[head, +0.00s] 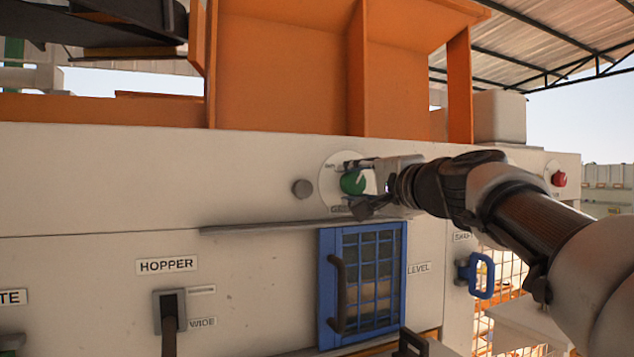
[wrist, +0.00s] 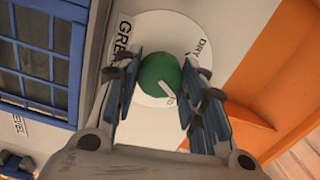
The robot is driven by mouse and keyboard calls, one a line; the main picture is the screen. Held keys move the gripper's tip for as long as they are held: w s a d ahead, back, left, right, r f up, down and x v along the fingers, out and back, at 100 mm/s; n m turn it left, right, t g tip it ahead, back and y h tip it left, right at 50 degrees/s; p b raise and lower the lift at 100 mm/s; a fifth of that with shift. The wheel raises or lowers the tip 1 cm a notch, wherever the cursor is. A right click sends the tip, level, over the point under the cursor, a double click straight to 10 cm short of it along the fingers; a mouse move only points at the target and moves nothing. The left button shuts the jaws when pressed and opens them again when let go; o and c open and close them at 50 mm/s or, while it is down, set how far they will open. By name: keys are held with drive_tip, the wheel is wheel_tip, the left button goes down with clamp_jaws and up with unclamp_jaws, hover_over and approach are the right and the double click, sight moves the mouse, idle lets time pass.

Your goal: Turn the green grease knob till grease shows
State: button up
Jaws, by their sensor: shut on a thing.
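The green grease knob (head: 353,181) sits on a round white dial plate (head: 327,186) on the cream machine panel. In the wrist view the knob (wrist: 159,75) lies between my fingers, with a white pointer line on it angled toward the lower right. A label starting "GRE" (wrist: 124,37) and the word "DRY" show on the dial plate. My gripper (head: 366,182) reaches in from the right and is shut on the knob, one finger on each side. Part of the dial plate is hidden behind my fingers. I cannot make out any grease.
A blue barred window (head: 398,295) with a dark handle is below the knob. A grey round stud (head: 302,189) is to its left, a red button (head: 559,179) far right. A blue handle (head: 487,276) juts out below my arm. A ledge (head: 265,224) runs under the dial.

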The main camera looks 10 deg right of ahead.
drive_tip(key=shift+m, duration=1.6)
drive_tip(key=o, duration=1.1)
drive_tip(key=v, duration=0.7)
drive_tip(key=shift+s, duration=0.2)
drive_tip(key=shift+d, duration=0.1)
